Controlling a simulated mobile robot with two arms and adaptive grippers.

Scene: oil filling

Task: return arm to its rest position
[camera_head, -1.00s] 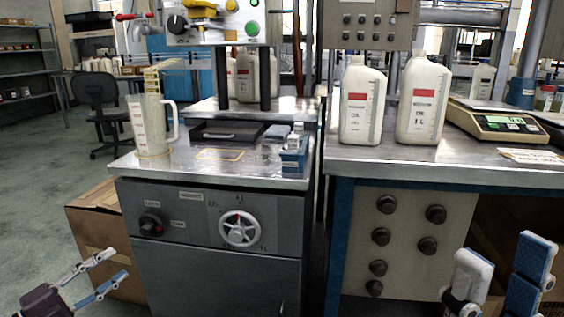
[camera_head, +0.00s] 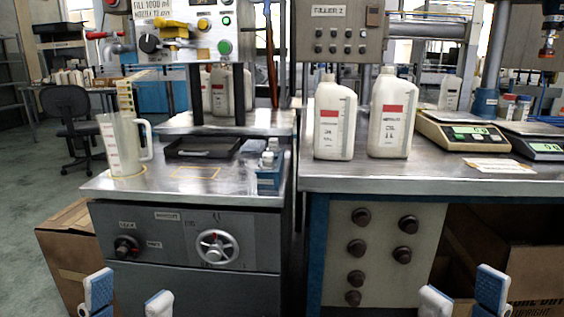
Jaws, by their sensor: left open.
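My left gripper (camera_head: 128,297) is at the bottom edge of the head view, left of centre. Its two blue-and-white fingers point up and stand apart, with nothing between them. It is in front of the grey cabinet (camera_head: 180,276). My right gripper (camera_head: 463,297) is at the bottom right, in front of the right bench. Its fingers are also apart and empty. The lower parts of both grippers are cut off by the picture edge. A clear measuring jug (camera_head: 122,146) stands upright on the left metal worktop, away from both grippers.
Two white oil bottles (camera_head: 334,128) (camera_head: 393,122) stand on the right bench beside a scale (camera_head: 460,131). A black tray (camera_head: 202,147) and a small blue holder (camera_head: 268,180) are on the left worktop. A cardboard box (camera_head: 68,246) stands left of the cabinet.

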